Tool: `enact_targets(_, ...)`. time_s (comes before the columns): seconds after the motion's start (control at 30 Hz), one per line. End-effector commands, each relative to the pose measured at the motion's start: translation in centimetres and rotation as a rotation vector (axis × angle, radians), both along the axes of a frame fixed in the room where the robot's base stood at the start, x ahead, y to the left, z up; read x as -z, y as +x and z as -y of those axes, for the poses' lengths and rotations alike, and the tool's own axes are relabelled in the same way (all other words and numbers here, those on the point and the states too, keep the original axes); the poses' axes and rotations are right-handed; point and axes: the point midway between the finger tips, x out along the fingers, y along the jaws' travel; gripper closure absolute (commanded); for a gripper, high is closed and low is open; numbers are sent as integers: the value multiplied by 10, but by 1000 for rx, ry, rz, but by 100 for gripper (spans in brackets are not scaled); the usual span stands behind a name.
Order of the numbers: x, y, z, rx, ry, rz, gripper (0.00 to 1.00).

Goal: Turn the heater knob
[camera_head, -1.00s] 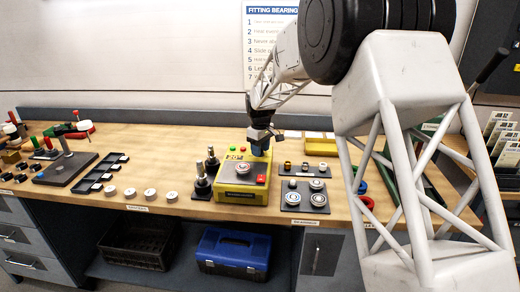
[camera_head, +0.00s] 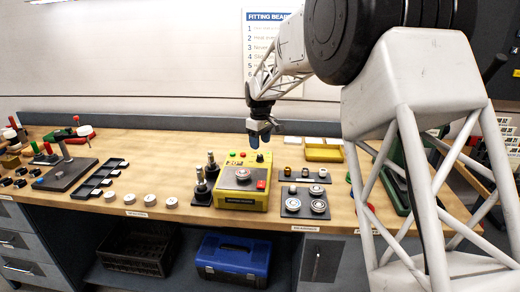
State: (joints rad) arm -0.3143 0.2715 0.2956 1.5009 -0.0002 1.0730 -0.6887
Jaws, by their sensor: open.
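The yellow heater (camera_head: 242,196) stands on the bench near the middle. A round grey metal piece (camera_head: 243,175) sits on its top, and a red button (camera_head: 261,184) is at its front right. Its back panel carries a green light (camera_head: 232,154), a red light (camera_head: 243,154) and a small dark knob (camera_head: 260,158) at the right.
Two dark upright tools (camera_head: 212,166) stand left of the heater. A dark plate with bearings (camera_head: 305,202) and a small tray of rings (camera_head: 304,173) lie to its right. A yellow bin (camera_head: 323,150) is behind. White discs (camera_head: 151,200) line the front left.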

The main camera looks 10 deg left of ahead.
Motion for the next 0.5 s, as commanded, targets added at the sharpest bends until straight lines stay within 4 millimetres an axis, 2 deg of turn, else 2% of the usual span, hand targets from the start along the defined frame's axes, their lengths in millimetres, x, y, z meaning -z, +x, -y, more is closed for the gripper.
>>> enact_targets(0.2, -17, 0, 0, 0, 0, 0, 44)
enact_targets(0.5, -19, 0, 0, 0, 0, 0, 44)
